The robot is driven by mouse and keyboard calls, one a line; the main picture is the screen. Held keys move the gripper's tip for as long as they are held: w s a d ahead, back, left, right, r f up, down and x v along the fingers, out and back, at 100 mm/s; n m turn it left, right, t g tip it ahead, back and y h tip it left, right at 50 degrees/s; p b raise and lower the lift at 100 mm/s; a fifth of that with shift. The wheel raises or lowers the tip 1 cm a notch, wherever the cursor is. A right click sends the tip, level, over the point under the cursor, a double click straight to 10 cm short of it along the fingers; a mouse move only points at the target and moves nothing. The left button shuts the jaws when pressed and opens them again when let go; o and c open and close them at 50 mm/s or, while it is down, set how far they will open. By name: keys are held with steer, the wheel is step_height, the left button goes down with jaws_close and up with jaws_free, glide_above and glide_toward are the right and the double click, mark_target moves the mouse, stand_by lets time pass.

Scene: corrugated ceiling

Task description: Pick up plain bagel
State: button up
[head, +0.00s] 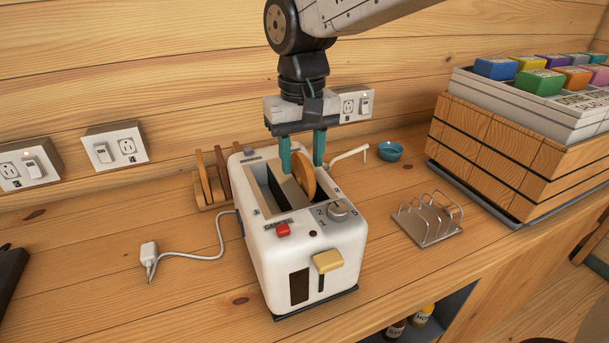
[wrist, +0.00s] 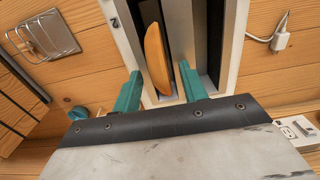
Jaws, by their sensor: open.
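The plain bagel (head: 303,174), a tan half round, stands upright in the right slot of the white toaster (head: 268,243), its upper part showing above the slot. In the wrist view the bagel (wrist: 156,58) lies just ahead of and between the fingers. My gripper (head: 302,158) points straight down over the toaster, its teal fingers apart, one on each side of the bagel's top. In the wrist view my gripper (wrist: 160,90) is open with gaps beside the bagel. The bagel's lower part is hidden in the slot.
A wire toast rack (head: 428,220) stands right of the toaster, with a small teal bowl (head: 390,151) behind it. A wooden crate (head: 500,152) of colored boxes is at the right. A wooden rack (head: 211,180) is behind left. A white plug (head: 149,254) lies on the counter.

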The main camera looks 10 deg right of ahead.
steer(key=shift+f, duration=0.25)
steer(key=c, duration=0.9)
steer(key=shift+o, duration=0.2)
steer(key=shift+r, duration=0.15)
